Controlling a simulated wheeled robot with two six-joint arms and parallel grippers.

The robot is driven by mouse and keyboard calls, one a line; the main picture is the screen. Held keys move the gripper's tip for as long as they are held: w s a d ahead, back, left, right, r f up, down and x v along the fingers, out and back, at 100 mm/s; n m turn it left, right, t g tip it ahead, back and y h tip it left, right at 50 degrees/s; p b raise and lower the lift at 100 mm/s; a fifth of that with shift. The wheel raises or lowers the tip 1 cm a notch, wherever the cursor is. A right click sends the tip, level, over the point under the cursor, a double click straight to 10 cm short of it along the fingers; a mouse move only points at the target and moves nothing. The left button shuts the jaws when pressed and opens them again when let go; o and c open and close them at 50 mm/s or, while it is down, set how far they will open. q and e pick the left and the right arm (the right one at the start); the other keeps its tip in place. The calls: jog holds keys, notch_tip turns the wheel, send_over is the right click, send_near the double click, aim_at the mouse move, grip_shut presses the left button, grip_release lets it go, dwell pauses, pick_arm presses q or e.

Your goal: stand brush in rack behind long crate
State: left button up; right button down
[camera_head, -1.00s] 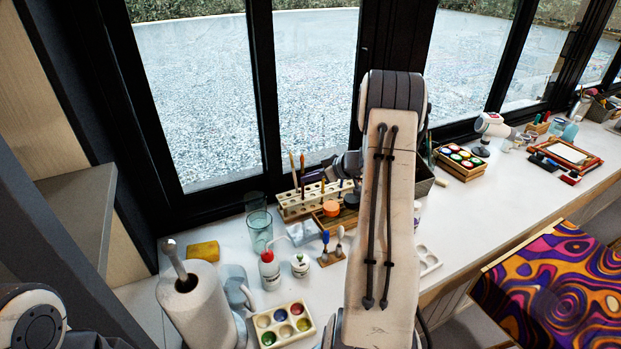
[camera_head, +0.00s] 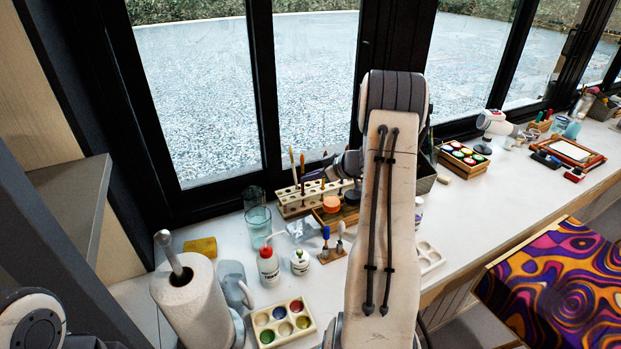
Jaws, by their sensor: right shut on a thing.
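The pale wooden rack (camera_head: 291,211) stands on the counter by the window, with round holes along it. Brushes (camera_head: 292,166) stand upright in its left part. The long crate (camera_head: 328,223), a low brown wooden box holding an orange-lidded jar, sits in front of the rack's right part. My right gripper (camera_head: 318,174) reaches in from the right, just above the rack, shut on a thin brush (camera_head: 324,155); the brush's lower end is hard to make out against the rack. My right arm hides the right end of the crate. My left gripper is out of view.
A glass (camera_head: 258,226) stands left of the rack. A red-and-white bottle (camera_head: 268,266), a white pot (camera_head: 300,262), a small brush stand (camera_head: 332,256) and a paint palette (camera_head: 284,323) are in front. A paper roll (camera_head: 192,305) stands at lower left. The right counter has free room.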

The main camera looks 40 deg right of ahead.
dwell(0.3)
jog(key=c, duration=0.8)
grip_release()
jog(key=shift+c, duration=0.2)
jog(key=b+v, duration=0.3)
jog(key=v, duration=0.7)
jog(key=shift+s, duration=0.15)
jog(key=shift+d, duration=0.1)
